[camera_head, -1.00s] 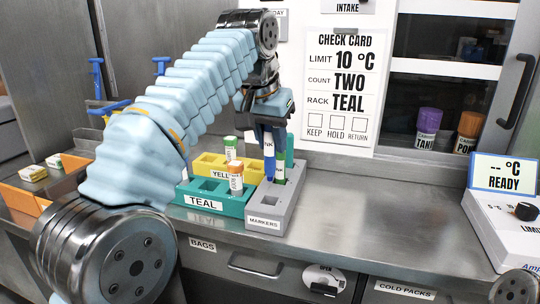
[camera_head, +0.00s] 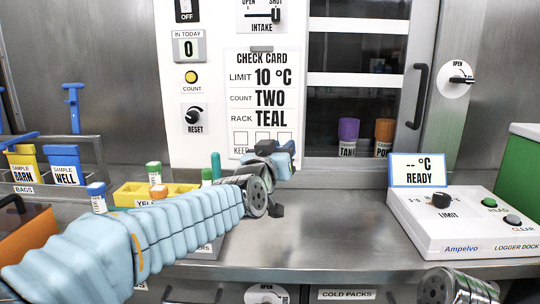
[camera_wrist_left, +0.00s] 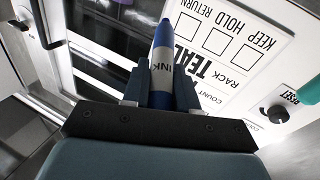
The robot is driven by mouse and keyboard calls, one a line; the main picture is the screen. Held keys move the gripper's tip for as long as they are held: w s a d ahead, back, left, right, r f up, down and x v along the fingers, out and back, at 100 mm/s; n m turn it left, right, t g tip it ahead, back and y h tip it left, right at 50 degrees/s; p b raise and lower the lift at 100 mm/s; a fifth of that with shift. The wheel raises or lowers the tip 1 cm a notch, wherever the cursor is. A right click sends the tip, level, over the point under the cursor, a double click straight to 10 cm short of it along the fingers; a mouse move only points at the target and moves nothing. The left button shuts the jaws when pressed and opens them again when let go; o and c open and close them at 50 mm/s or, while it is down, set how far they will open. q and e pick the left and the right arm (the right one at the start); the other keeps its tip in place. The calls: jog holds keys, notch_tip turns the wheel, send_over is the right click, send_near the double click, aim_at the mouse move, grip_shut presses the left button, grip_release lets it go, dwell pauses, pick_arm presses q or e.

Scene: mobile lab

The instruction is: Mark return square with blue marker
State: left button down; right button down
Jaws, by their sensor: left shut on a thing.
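My left gripper (camera_head: 284,152) is in front of the lower part of the check card (camera_head: 262,80) in the head view. In the left wrist view this gripper (camera_wrist_left: 161,88) is shut on the blue marker (camera_wrist_left: 162,62), a blue pen with a white band lettered INK. Its narrow blue end points away from the gripper. The card also shows there (camera_wrist_left: 240,75), upside down, with three empty squares; the return square (camera_wrist_left: 187,22) is the one nearest the marker. The marker end looks apart from that square, but I cannot judge depth. The arm hides the marker and the RETURN label in the head view.
The yellow rack (camera_head: 130,194) and several capped tubes stand behind my left arm. A reset knob (camera_head: 194,115) is left of the card. Purple- and orange-capped jars are behind the glass at right. The logger dock (camera_head: 465,225) stands on the right of the counter; the counter's middle is clear.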

pick_arm(q)
jog(key=shift+s+a+n+t+y, duration=0.35)
jog(key=shift+s+n+t+y, duration=0.2)
jog(key=shift+t, duration=0.45)
jog(key=shift+w+d+p, duration=0.1)
jog(key=shift+w+p, duration=0.55)
jog(key=shift+w, duration=2.25)
jog(key=shift+w, duration=0.9)
